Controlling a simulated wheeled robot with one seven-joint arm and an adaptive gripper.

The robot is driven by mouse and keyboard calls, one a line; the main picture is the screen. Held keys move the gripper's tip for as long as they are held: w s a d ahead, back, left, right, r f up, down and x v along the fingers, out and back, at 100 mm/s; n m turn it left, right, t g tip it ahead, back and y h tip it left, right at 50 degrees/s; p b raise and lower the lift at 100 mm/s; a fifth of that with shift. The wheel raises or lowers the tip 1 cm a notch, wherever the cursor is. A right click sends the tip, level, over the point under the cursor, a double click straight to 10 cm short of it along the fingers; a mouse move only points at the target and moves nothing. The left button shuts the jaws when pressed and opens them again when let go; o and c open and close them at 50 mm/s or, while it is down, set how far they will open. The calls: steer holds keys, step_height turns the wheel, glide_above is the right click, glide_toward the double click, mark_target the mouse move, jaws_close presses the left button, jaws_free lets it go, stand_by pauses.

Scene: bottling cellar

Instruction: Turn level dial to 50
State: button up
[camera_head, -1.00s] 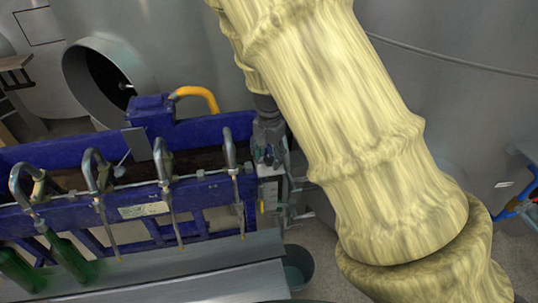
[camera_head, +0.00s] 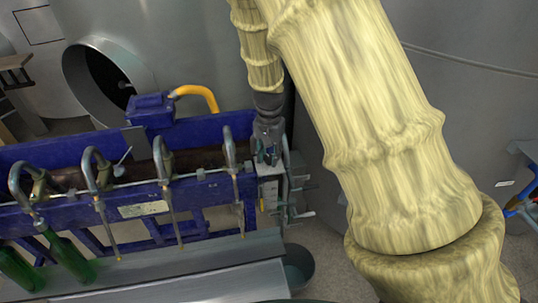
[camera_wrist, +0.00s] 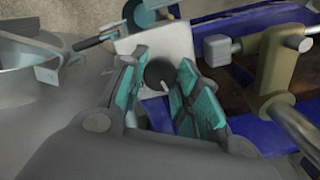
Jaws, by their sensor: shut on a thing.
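The level dial (camera_wrist: 159,73) is a dark round knob with a small pale mark, set on a pale grey plate (camera_wrist: 178,42) in the wrist view. My gripper (camera_wrist: 161,82) has its teal-padded fingers on either side of the dial and is shut on it. In the head view my gripper (camera_head: 268,150) points down at the right end of the blue filler machine (camera_head: 75,150). It hides the dial there. The dial's numbers cannot be read.
Curved metal filling spouts (camera_head: 163,165) line the machine's front, left of my gripper. Green bottles (camera_head: 68,257) stand at the lower left. A yellow hose (camera_head: 200,93) arches behind. A grey bucket (camera_head: 299,265) stands on the floor below. Large steel tanks close off the back.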

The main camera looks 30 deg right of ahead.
mark_target(269, 157)
steer(key=n, duration=0.4)
steer(key=shift+n, duration=2.6)
steer(key=o, duration=1.1)
steer(key=shift+c, duration=0.2)
steer(key=shift+r, duration=0.15)
step_height(269, 157, up, 12)
